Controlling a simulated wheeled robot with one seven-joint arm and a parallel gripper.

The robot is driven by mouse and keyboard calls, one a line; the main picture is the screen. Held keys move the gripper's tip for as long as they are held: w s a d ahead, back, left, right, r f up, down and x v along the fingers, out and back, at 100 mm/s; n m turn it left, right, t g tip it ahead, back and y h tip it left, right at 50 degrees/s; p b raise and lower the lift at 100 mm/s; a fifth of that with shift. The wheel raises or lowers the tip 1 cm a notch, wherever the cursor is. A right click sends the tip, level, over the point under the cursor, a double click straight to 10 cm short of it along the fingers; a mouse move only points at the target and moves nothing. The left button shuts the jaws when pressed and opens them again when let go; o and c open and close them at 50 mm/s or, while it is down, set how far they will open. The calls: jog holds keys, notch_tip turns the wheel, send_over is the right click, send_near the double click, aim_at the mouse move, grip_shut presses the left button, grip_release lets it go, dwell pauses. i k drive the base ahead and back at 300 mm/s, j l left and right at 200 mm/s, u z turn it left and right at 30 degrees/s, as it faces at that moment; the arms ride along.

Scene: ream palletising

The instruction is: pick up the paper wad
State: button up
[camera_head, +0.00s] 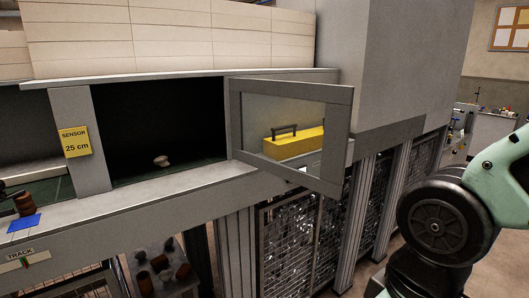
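A small pale, crumpled lump, which looks like the paper wad (161,161), lies on the dark green floor of an open bay in the grey machine. It sits near the front middle of the bay, apart from the side walls. A framed clear door (240,160) stands swung open at the right of the bay. My arm shows at the right edge, well apart from the wad. My gripper is not in view.
A yellow box with a dark handle (295,145) shows through the open door. The door juts out over the ledge (150,190). A yellow "SENSOR 25 cm" sign (75,142) hangs on the post left of the bay. A blue square (24,223) lies at far left.

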aim_at(162, 161)
jog(key=i+l+u, duration=0.1)
jog(key=i+l, duration=2.15)
jog(key=u, duration=0.5)
jog(key=l+u, duration=0.2)
jog(key=u, duration=0.25)
jog(key=i+l+u, duration=0.1)
jog(key=u, duration=0.4)
jog(key=l+u, duration=0.1)
jog(key=u, duration=2.1)
jog(key=i+j+u, duration=0.3)
jog(key=i, duration=0.25)
jog(key=i+u, duration=0.35)
jog(key=i, duration=0.2)
jog(key=i+z, duration=0.1)
jog(key=i, duration=0.8)
jog(key=i+j, duration=0.1)
jog(key=i, duration=0.8)
jog(key=l+z, duration=0.05)
